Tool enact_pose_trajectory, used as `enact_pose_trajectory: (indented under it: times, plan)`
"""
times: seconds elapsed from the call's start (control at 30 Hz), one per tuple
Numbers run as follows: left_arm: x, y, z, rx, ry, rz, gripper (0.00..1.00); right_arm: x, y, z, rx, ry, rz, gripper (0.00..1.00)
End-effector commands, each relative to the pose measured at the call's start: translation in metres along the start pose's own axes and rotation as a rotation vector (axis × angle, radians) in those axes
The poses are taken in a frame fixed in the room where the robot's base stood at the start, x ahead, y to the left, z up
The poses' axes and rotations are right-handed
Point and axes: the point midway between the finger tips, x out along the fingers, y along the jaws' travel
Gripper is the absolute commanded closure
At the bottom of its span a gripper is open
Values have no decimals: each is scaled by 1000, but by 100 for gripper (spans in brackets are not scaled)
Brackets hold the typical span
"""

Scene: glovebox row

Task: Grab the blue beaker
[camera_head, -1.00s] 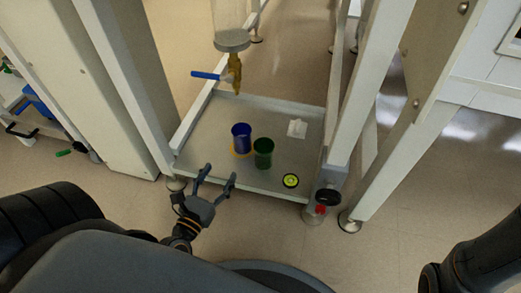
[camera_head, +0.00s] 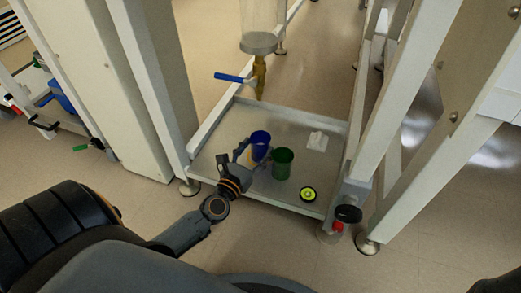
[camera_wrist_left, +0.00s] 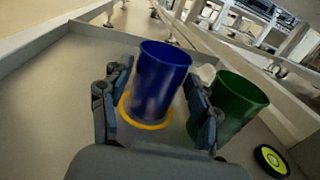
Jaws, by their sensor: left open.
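The blue beaker (camera_head: 260,144) stands upright on the low grey tray (camera_head: 228,130). In the left wrist view the blue beaker (camera_wrist_left: 162,80) stands between the fingers, on or beside a yellow ring (camera_wrist_left: 145,122). My left gripper (camera_head: 249,152) is open, with one finger on each side of the blue beaker. I cannot tell whether either finger touches it. The green beaker (camera_head: 282,163) stands close on the right, and in the left wrist view it (camera_wrist_left: 238,105) is just beyond the right finger. My right gripper is not in view.
A yellow-green round item (camera_head: 308,194) lies on the tray at the front right. A white piece (camera_head: 318,141) lies behind the green beaker. A blue-handled valve (camera_head: 236,78) hangs above the tray's back. White frame posts (camera_head: 160,85) flank the tray.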

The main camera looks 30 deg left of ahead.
Motion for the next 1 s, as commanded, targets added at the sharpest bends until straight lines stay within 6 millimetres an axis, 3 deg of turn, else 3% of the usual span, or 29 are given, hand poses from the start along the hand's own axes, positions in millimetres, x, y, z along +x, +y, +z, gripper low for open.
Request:
enact_pose_trajectory:
  times: [0.23,0.37,0.47,1.0]
  plan:
    - [2,0,0,1,0,0,38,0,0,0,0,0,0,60]
    - [2,0,0,1,0,-1,65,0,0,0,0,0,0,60]
    - [2,0,0,1,0,0,70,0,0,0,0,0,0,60]
    - [2,0,13,1,0,-1,70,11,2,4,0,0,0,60]
